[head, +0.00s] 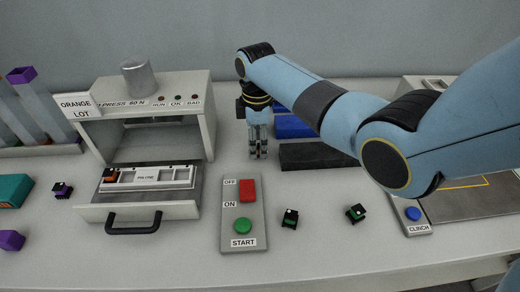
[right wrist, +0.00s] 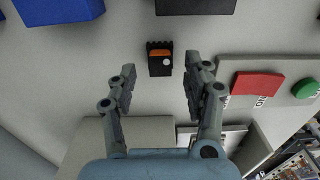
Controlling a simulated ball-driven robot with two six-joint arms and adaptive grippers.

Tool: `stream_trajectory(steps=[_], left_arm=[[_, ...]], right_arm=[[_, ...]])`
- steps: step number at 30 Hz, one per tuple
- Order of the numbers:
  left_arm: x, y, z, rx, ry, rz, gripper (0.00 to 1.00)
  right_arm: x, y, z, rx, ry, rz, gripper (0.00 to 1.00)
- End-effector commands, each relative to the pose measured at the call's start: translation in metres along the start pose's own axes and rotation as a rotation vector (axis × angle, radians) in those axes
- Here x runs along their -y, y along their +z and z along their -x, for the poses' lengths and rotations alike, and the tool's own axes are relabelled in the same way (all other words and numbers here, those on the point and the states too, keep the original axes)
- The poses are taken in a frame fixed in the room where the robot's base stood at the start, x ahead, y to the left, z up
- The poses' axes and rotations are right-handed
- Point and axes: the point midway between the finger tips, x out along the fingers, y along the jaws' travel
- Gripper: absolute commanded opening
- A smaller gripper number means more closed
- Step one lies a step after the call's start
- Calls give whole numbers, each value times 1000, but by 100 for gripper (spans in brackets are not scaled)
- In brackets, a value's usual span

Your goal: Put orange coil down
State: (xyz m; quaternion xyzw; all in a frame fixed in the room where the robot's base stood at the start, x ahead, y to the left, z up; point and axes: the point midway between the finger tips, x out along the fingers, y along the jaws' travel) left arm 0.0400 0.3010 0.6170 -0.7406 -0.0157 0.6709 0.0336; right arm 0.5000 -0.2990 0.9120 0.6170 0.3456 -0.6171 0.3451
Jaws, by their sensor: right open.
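The orange coil (right wrist: 160,60), a small black block with an orange band and a pale dot, lies on the white table in the right wrist view. My right gripper (head: 258,154) points down at the table behind the control panel in the head view. Its two fingers (right wrist: 160,82) are open, with the coil between and slightly beyond their tips, apart from both. In the head view I cannot make out this coil; the gripper seems to hide it. Another orange-marked block (head: 110,174) sits at the left end of the press drawer's white nest (head: 150,178). My left gripper is not in view.
The press (head: 205,115) stands left of the gripper with its drawer out. The panel (head: 243,210) with red and green buttons is in front. Blue (head: 293,126) and black (head: 310,156) bins lie right. Two green-marked blocks (head: 289,219) (head: 356,213) lie at the front.

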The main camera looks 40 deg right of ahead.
Motion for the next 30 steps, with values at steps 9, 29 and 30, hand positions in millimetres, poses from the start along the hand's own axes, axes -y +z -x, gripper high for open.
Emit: stream_trajectory(steps=[9,29,30], left_arm=[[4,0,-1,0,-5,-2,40],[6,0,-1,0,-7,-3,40],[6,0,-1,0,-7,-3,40]], right_arm=[[0,0,-9,0,0,0,50],[0,0,-7,0,1,0,0],[0,0,-5,-1,1,0,0]])
